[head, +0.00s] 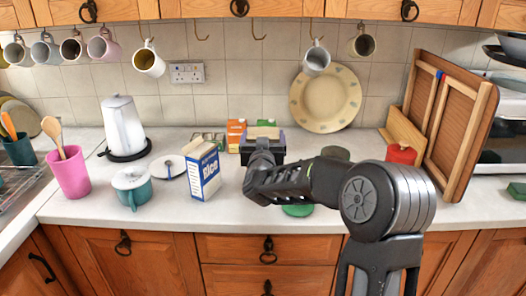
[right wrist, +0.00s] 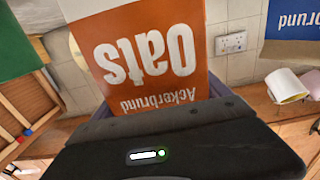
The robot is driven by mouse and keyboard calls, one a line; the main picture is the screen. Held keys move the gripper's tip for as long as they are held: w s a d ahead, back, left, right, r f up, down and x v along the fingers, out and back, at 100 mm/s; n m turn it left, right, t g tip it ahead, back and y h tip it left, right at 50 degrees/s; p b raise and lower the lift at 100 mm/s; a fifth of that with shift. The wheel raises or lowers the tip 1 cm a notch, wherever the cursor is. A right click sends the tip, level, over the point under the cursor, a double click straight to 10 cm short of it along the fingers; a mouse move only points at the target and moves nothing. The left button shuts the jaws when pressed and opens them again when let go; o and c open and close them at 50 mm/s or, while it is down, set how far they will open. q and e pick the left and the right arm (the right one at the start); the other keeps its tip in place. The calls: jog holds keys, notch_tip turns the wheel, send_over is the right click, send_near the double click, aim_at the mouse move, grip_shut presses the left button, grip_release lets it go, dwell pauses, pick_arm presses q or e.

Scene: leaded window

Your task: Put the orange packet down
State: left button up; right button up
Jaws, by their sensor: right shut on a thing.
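The orange packet, lettered "Ackerbrund Oats" (right wrist: 150,60), fills the upper middle of the right wrist view and appears upside down there. My right gripper (head: 263,148) is shut on it, with dark jaw parts at both sides of the packet in the wrist view. In the head view the gripper is over the back middle of the counter and hides most of what it holds. Orange also shows just beside and behind the gripper. I cannot tell whether the packet touches the counter. My left gripper is not in view.
A blue and white rice box (head: 203,172) stands left of my right gripper, near a teal lidded pot (head: 132,187) and a white kettle (head: 122,126). A red pot (head: 401,154) and wooden boards (head: 459,125) are at right.

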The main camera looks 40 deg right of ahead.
notch_tip(320, 180, down, 4)
jog(key=shift+r, duration=0.2)
dwell(0.3)
jog(key=shift+f, duration=0.15)
jog(key=o, duration=1.9)
